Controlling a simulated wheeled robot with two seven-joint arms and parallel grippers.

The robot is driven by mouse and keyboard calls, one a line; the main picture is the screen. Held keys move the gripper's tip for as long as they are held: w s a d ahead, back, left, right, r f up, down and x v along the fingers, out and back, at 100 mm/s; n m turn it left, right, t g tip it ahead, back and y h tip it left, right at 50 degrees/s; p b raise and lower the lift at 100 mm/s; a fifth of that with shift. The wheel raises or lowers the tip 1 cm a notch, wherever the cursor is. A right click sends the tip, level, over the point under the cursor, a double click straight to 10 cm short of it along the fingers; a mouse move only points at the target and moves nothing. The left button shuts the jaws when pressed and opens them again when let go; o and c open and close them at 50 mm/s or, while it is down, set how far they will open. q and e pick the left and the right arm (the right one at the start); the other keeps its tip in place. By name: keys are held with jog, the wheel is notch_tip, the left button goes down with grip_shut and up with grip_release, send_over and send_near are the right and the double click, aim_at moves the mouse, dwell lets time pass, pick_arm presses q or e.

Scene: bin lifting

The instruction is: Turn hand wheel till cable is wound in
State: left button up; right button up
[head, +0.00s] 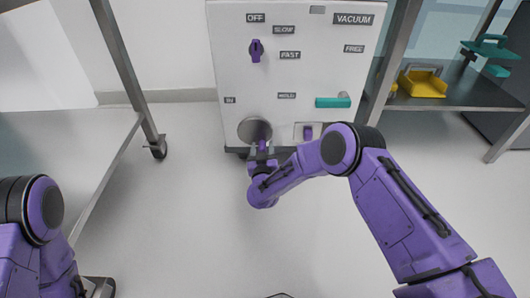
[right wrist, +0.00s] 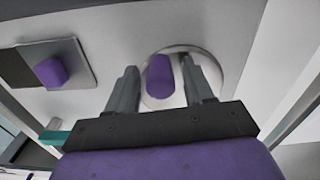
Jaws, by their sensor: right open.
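The hand wheel is a round grey disc (head: 252,127) low on the front of a white machine, with a purple knob on it. In the right wrist view the disc (right wrist: 206,68) lies behind my fingers and its purple knob (right wrist: 160,78) stands between them, closer to the left finger. My right gripper (head: 262,148) is open in front of the wheel; its fingertips (right wrist: 159,70) flank the knob and are not closed on it. I cannot tell whether either finger touches it. I see no cable. My left arm shows at the lower left, but its gripper is out of view.
The white machine (head: 290,75) carries a purple dial (head: 256,50), a teal handle (head: 333,102) and a purple switch (head: 307,132) right of the wheel. A table (head: 60,150) stands left, a shelf (head: 450,95) with a yellow tray (head: 422,85) right. The floor between is clear.

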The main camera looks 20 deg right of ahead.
grip_shut()
jog(key=shift+d+r, duration=0.1)
jog(key=shift+d, duration=0.25)
jog(key=shift+a, duration=0.4)
jog(key=shift+a+m, duration=0.2)
jog(key=shift+m, duration=0.1)
